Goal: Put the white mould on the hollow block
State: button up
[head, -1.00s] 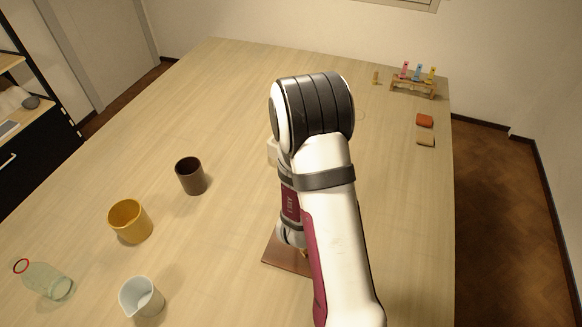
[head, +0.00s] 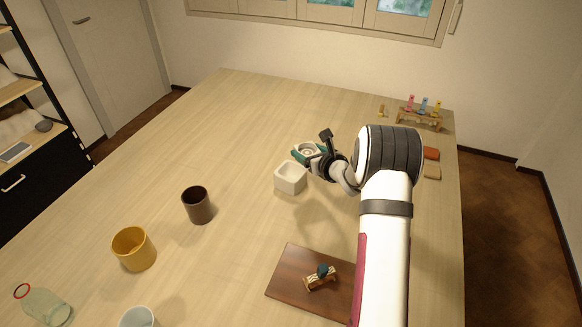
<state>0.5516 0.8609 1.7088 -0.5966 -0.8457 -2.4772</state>
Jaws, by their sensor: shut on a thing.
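The white mould (head: 304,148) is a small pale piece with a round recess in its top. My gripper (head: 310,152), with teal fingers, is shut on it and holds it near the table's middle. The hollow block (head: 290,183) is an off-white block with a square opening on top, standing on the table just in front of the mould. The mould appears apart from the block, above and behind it in the head view. Part of the mould is hidden by the fingers, and its exact height is hard to tell.
A brown board (head: 283,283) with a small wooden piece (head: 320,278) lies in front. Left are a dark cup (head: 197,206), a yellow cup (head: 133,250), a white cup (head: 138,318) and a bottle (head: 42,303). A rack (head: 420,118) stands back right. The left back table is clear.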

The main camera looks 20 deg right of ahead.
aim_at(291, 172)
jog(key=w+a+f, duration=0.1)
jog(key=w, duration=0.1)
jog(key=w+a+f, duration=0.1)
jog(key=a+f, duration=0.1)
jog(key=shift+w+a+f, duration=0.15)
jog(key=shift+w+a, duration=0.05)
jog(key=shift+w, duration=0.15)
notch_tip(291, 172, down, 3)
jog(key=shift+f, duration=0.35)
